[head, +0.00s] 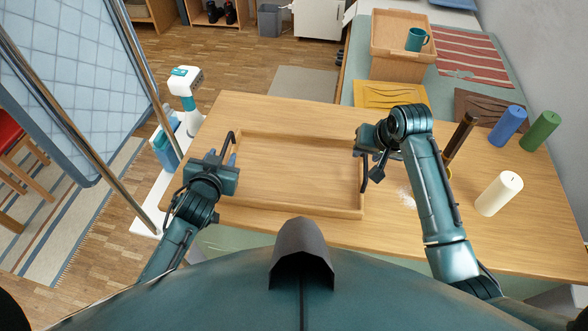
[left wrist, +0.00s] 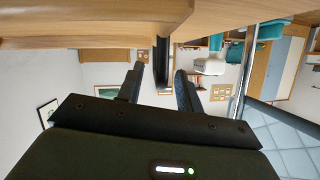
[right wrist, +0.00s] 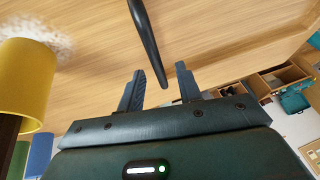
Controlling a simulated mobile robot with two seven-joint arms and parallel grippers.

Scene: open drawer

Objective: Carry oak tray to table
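The oak tray (head: 295,213) is a shallow, empty wooden tray on the oak tabletop (head: 300,110), near its front left edge. It has a dark handle at each short side. My left gripper (head: 229,163) is at the left handle (head: 230,140). In the left wrist view, the handle (left wrist: 162,62) runs between two spread fingers (left wrist: 160,84). My right gripper (head: 368,158) is at the right handle (head: 365,180). In the right wrist view, that handle (right wrist: 146,35) reaches down between the parted fingers (right wrist: 160,85), with gaps showing beside it.
A cream candle (head: 498,194), a blue cylinder (head: 508,125) and a green one (head: 540,131) stand right. Behind is a wooden box (head: 388,64) with a teal mug (head: 417,39). A white-and-teal appliance (head: 186,85) and a metal-framed blue panel (head: 75,70) are left.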

